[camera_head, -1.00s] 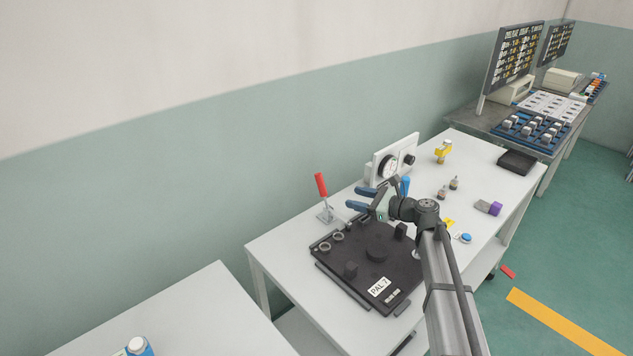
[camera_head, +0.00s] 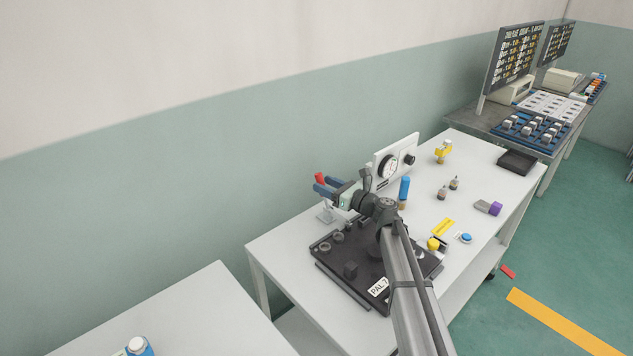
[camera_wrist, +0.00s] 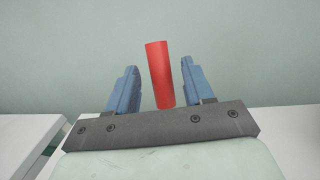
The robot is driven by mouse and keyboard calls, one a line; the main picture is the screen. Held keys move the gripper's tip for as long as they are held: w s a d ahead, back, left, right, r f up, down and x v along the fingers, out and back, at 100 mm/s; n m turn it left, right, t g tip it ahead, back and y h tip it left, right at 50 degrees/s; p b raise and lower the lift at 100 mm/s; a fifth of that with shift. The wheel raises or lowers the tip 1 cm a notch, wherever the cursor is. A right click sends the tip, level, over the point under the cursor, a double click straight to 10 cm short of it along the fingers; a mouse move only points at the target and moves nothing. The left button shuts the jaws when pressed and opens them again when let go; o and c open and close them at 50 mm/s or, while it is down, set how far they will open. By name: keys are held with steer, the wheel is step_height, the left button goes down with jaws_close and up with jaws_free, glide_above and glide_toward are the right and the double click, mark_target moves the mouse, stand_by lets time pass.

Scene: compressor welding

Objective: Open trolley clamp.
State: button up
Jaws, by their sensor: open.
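The trolley clamp is a metal toggle clamp with a red handle (camera_head: 320,178), and its base (camera_head: 326,213) stands on the white table behind the black plate. The handle points up. My gripper (camera_head: 325,184) is at the handle. In the wrist view the red handle (camera_wrist: 160,75) stands between the two blue fingers of my gripper (camera_wrist: 159,90), tilted slightly. The fingers are apart, with a gap on each side of the handle.
The black plate (camera_head: 338,265) labelled PAL 7 lies under my arm. A white gauge box (camera_head: 393,158) and a blue cylinder (camera_head: 404,188) stand close to the right. Small parts, a yellow strip (camera_head: 443,227) and a black tray (camera_head: 517,162) lie farther right.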

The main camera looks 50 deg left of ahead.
steer(key=shift+s+a, duration=0.2)
steer(key=shift+a, duration=0.85)
steer(key=shift+s+a, duration=0.15)
steer(key=shift+a, duration=0.85)
steer(key=shift+c, duration=0.2)
jaws_close()
